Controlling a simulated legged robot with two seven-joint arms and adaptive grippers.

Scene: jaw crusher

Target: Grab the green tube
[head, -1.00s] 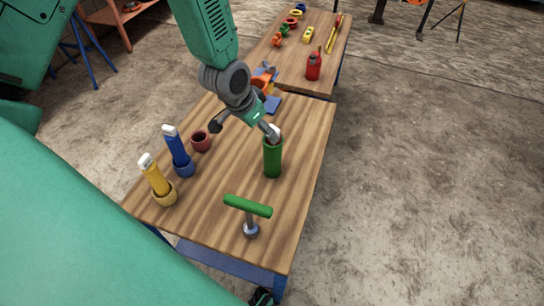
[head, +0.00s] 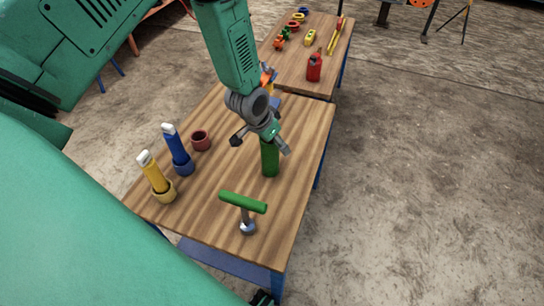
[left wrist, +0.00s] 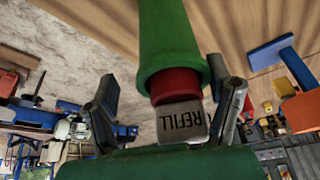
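The green tube (head: 270,160) stands upright on the near wooden table (head: 215,215). Its top is hidden behind my left gripper (head: 261,146) in the head view. The left gripper's fingers (left wrist: 168,100) are spread on both sides of this end, with a gap at the left finger; the right finger is close to the end, and contact is unclear.
A T-handled tool with a green grip (head: 243,202) stands in front of the tube. Yellow (head: 155,172) and blue (head: 177,150) tubes stand in holders at the left, near an empty red holder (head: 201,140). A red canister (head: 314,67) is on the far table.

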